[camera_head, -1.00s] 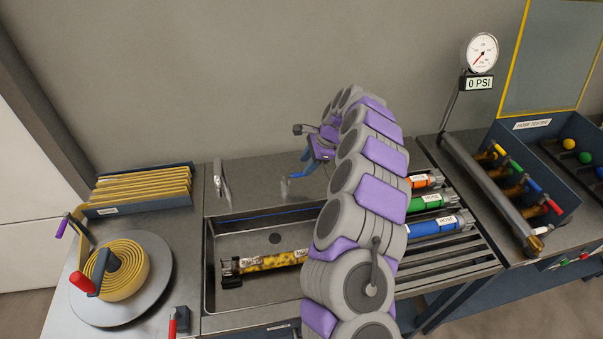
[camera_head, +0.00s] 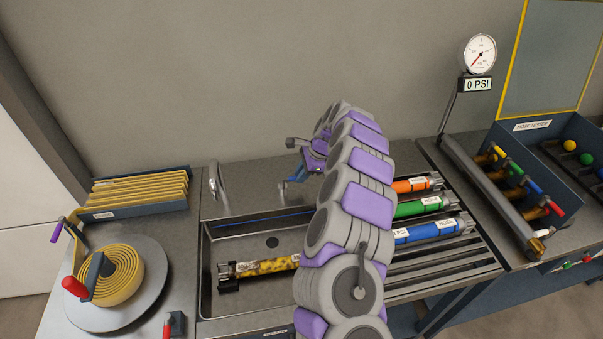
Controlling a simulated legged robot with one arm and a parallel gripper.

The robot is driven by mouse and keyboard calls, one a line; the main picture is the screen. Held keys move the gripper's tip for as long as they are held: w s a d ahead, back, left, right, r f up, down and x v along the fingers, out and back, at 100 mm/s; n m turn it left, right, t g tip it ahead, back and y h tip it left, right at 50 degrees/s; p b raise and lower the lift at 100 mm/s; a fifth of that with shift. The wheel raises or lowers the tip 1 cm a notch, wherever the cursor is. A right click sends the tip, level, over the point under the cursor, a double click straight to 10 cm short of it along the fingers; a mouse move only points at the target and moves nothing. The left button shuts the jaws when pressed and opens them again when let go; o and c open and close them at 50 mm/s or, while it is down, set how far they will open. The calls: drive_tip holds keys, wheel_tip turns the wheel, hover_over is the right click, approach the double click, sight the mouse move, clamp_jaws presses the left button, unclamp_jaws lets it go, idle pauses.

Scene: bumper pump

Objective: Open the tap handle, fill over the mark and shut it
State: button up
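A chrome tap spout (camera_head: 217,188) stands at the back left of a steel sink (camera_head: 222,241). A blue handle (camera_head: 299,172) shows on the counter behind the sink. My gripper (camera_head: 297,145) is small and partly behind my arm, right at the blue handle. I cannot tell whether its fingers are open or shut on the handle. A blue line (camera_head: 265,218) runs along the sink's back inner wall. No water is visible in the sink. A yellow-and-black hose (camera_head: 262,267) lies in the sink, its right end hidden behind my arm.
Orange, green (camera_head: 418,206) and blue hoses lie on the drain rack to the right. A coiled hose reel (camera_head: 115,272) and stacked yellow hoses (camera_head: 138,190) are left.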

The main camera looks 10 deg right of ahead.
drive_tip(key=shift+a, duration=0.1)
clamp_jaws()
